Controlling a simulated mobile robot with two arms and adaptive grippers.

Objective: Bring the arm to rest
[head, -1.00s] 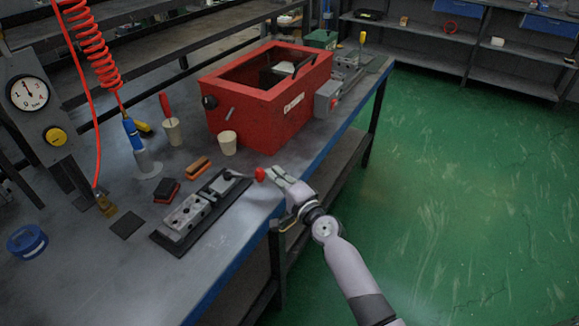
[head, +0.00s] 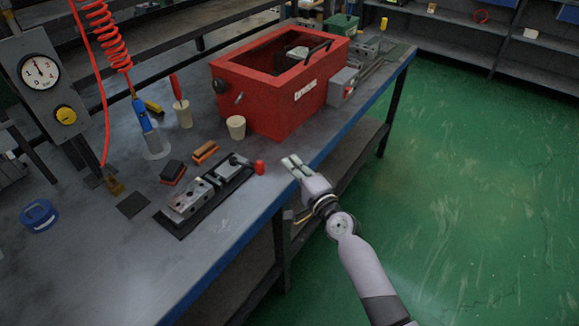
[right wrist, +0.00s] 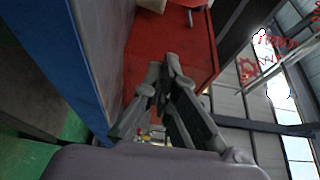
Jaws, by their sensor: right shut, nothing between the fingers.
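My right gripper (head: 292,163) is shut and empty. It is over the front edge of the workbench, to the right of the red lever knob (head: 260,167) and apart from it. In the right wrist view the fingers (right wrist: 168,68) are together, with the red box beyond them. The valve block (head: 190,197) sits on a dark base plate, with its lever pointing right toward the bench edge. My left gripper is not in view.
A red open-topped box (head: 265,105) stands on the workbench (head: 235,225) behind my gripper. A beige cup (head: 236,127), two small brushes or blocks (head: 173,171), a blue tape roll (head: 38,215) and a gauge panel (head: 45,80) are to the left. Green floor (head: 450,200) at right is clear.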

